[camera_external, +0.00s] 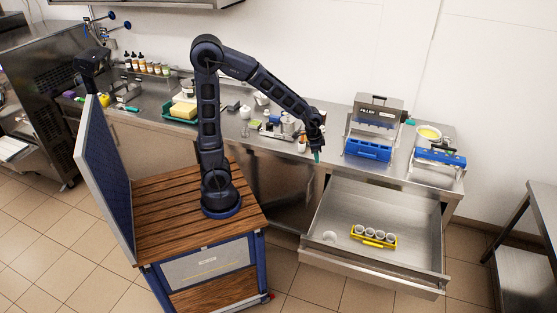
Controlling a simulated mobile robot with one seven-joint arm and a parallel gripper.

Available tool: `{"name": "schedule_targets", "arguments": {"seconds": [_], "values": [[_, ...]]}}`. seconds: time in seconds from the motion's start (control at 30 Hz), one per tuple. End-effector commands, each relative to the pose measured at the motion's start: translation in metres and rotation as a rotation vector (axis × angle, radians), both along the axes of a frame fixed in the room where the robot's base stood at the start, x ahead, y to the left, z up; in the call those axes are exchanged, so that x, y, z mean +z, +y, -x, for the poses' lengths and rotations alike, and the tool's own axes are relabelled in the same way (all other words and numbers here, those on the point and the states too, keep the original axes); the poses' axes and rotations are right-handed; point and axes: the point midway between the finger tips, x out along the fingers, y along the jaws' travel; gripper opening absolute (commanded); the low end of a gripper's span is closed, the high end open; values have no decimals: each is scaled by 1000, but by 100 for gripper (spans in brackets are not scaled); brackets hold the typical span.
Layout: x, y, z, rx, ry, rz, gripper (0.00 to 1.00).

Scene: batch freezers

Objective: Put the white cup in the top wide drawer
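The wide top drawer (385,206) below the right part of the counter is pulled open. A small round white thing, seemingly a white cup (330,237), rests on the drawer floor near its front left corner. A yellow rack (374,241) holding several white cups (375,232) sits to its right in the drawer. Another small white cup-like thing (245,112) stands on the counter. My gripper (317,157) points down at the counter's front edge, above the drawer's back left corner and apart from the cup. Its fingers are too small to tell open from shut.
The steel counter (335,160) holds several small containers near my gripper. A metal machine with a blue front (368,150) and a yellow-filled bowl (429,133) stand to the right. The drawer's left and back floor is mostly clear. A steel table (530,265) stands far right.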

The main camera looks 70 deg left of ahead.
Motion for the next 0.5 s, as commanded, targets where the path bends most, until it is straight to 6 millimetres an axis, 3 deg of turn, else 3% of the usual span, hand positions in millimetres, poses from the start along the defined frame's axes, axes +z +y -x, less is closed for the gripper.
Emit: {"name": "schedule_targets", "arguments": {"seconds": [0.2,0.5], "values": [[49,29,38,82,-52,5,25],[98,65,97,197,-117,16,25]]}}
